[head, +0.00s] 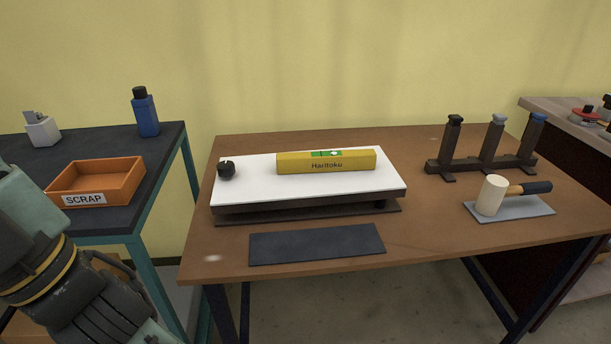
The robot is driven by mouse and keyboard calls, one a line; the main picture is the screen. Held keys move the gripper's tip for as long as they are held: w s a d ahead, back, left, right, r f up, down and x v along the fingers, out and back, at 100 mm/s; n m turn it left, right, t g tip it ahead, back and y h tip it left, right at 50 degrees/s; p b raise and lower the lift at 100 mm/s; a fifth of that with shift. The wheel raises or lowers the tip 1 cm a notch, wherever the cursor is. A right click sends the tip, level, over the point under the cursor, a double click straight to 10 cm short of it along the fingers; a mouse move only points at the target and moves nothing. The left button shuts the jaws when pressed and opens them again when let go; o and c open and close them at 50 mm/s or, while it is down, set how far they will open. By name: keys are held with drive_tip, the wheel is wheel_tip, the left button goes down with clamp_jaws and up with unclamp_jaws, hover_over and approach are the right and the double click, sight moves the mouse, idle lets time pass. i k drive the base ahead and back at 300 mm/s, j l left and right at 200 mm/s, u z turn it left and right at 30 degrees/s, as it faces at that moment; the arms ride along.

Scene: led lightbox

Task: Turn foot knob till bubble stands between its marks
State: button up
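A yellow spirit level (326,162) marked "Haritoku" lies on a white lightbox panel (250,191) on the brown table. Its green vial (327,154) shows on top with a pale spot toward the right of it; the bubble and marks are too small to read. A black foot knob (226,169) stands at the panel's left end. The panel has a dark base and gap beneath it, with a dark foot near the right end. My arm shows at the lower left, well to the left of the knob and apart from it. My gripper's fingertips are not in view.
A dark mat (316,244) lies in front of the panel. A mallet (491,195) on a grey pad (530,207) and a tool rack (489,160) are at right. The left bench holds an orange SCRAP tray (124,187), a blue bottle (146,115) and a grey block (42,130).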

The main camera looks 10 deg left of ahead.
sight(227, 169)
drive_tip(key=u, duration=0.7)
drive_tip(key=i+j+u, duration=0.2)
drive_tip(key=i+u, duration=0.25)
